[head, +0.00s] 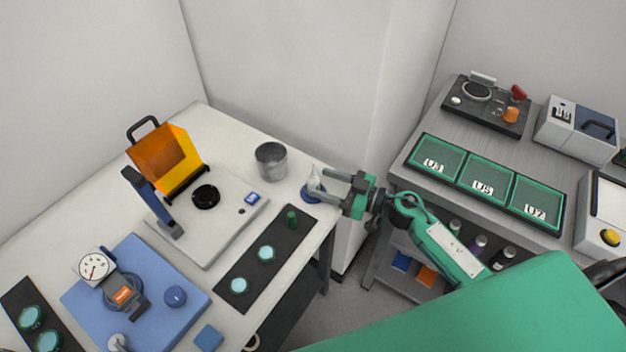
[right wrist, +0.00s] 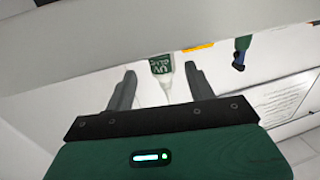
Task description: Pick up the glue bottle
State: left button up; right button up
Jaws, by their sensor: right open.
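The glue bottle (head: 314,180) is small and white with a pointed tip. It stands upright in a round blue base (head: 308,195) near the right corner of the white table. In the right wrist view the bottle (right wrist: 161,62) appears upside down, with a dark green label. My right gripper (head: 319,184) is open at the bottle, its fingers pointing left. In the right wrist view the bottle lies between the lines of the two fingers, with gaps on both sides. I cannot tell how deep it sits between them. My left gripper is not in view.
A grey metal cup (head: 271,162) stands left of the bottle. The instrument with an orange cover (head: 168,157) is farther left. A grey bench (head: 400,185) with green trays stands right.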

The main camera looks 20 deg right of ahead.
aim_at(306, 188)
jog(key=shift+p+x, duration=0.65)
jog(key=shift+x, duration=2.25)
jog(key=shift+s+a+f, duration=0.1)
jog(key=shift+s+f, duration=0.05)
jog(key=c, duration=1)
jog(key=shift+c, duration=0.2)
notch_tip(306, 188, up, 20)
jog(key=p, duration=0.7)
